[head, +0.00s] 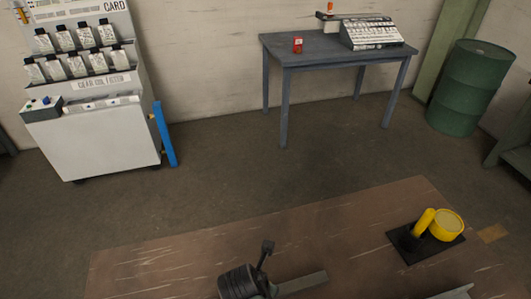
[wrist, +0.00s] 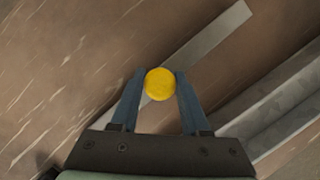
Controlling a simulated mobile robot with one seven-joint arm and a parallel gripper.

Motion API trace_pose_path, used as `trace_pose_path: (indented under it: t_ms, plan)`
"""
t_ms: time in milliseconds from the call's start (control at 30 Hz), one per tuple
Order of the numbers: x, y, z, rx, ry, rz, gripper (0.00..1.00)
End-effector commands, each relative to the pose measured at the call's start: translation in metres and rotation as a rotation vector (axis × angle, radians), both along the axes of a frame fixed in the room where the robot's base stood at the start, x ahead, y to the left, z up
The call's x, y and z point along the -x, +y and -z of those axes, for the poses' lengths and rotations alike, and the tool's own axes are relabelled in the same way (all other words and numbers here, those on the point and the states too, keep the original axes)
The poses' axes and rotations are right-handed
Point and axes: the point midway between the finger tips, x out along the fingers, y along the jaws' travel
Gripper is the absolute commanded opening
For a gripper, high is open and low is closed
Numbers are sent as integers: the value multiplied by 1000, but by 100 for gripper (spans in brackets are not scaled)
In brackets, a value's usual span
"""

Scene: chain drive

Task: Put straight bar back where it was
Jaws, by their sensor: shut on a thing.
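The straight bar (head: 303,283) is grey and flat and extends right from below my wrist in the head view. In the wrist view the bar (wrist: 215,37) runs from the top right to behind a yellow round knob (wrist: 160,84). My gripper (wrist: 159,92) is shut on this knob, one finger on each side. The knob lines up with the bar, but their joint is hidden. In the head view my dark wrist hides the fingers and the bar's near end. The gap between bar and bench is unclear.
The brown bench top (head: 180,260) is largely clear. A black plate (head: 400,247) with yellow cylinders stands at its right. A grey channel-like piece (wrist: 285,105) lies right of my gripper. A blue-grey table (head: 330,52), a green drum (head: 468,88) and a white cabinet (head: 95,140) stand behind.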

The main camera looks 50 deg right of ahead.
Motion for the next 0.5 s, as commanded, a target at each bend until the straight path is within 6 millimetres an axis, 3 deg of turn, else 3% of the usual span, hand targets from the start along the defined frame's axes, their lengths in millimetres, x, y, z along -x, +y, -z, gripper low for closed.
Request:
trace_pose_path:
  t_ms: [367,400,500]
  plan:
    - [-2,-1,1,5,-6,0,0]
    - [0,0,4,1,-2,1,47]
    - [0,0,4,1,-2,1,65]
